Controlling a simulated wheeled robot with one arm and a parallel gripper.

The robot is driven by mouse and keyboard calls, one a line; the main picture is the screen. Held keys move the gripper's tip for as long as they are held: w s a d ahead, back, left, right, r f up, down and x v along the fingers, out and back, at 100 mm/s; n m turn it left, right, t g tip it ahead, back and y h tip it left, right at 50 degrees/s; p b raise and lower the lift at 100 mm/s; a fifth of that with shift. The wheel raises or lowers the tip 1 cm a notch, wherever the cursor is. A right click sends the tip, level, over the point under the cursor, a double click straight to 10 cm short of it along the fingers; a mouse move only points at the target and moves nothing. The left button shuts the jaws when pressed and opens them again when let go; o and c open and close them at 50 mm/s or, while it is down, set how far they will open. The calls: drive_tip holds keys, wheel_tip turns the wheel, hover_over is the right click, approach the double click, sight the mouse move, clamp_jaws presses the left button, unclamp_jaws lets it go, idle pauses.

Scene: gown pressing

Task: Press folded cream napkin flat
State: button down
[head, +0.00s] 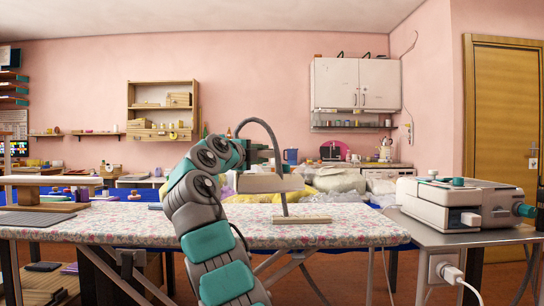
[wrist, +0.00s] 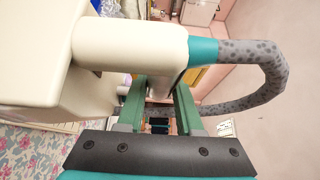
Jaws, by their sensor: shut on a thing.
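The iron (head: 270,184) is a cream block with a teal end and a grey cord. My gripper (head: 258,157) is shut on it and holds it above the floral ironing board (head: 140,222), apart from the cover. In the wrist view, the green fingers of my gripper (wrist: 160,95) close on the iron's cream handle (wrist: 130,45); its body fills the left side. A flat beige piece (head: 302,220) lies on the board to the right, below the iron. I cannot tell whether it is the napkin or wood. No other napkin shows clearly; my arm hides part of the board.
A machine with a cream casing (head: 465,205) stands on a grey side table (head: 440,237) at the right. A wooden sleeve board (head: 50,182) stands at the left end. Cloth heaps (head: 340,180) lie behind the board. The floral cover left of my arm is largely clear.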

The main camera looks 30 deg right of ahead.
sight(272, 176)
drive_tip(key=s, duration=0.1)
drive_tip(key=s+d+m+g, duration=0.1)
drive_tip(key=s, duration=0.1)
drive_tip(key=s+d+g+h, duration=0.1)
drive_tip(key=shift+s+d+m, duration=0.1)
drive_tip(key=shift+s+m, duration=0.05)
drive_tip(key=shift+m, duration=0.15)
drive_tip(key=shift+a, duration=0.2)
drive_tip(key=shift+f+b, duration=0.35)
wheel_tip(272, 176, down, 6)
drive_tip(key=b, duration=0.5)
drive_tip(key=shift+r, duration=0.25)
drive_tip(key=s+d+b, duration=0.1)
drive_tip(key=s+d, duration=0.4)
drive_tip(key=d, duration=0.4)
drive_tip(key=shift+r+b, duration=0.35)
drive_tip(key=shift+b, duration=0.05)
drive_tip(key=shift+f, duration=0.4)
drive_tip(key=shift+f+b, duration=0.35)
drive_tip(key=shift+b, duration=0.05)
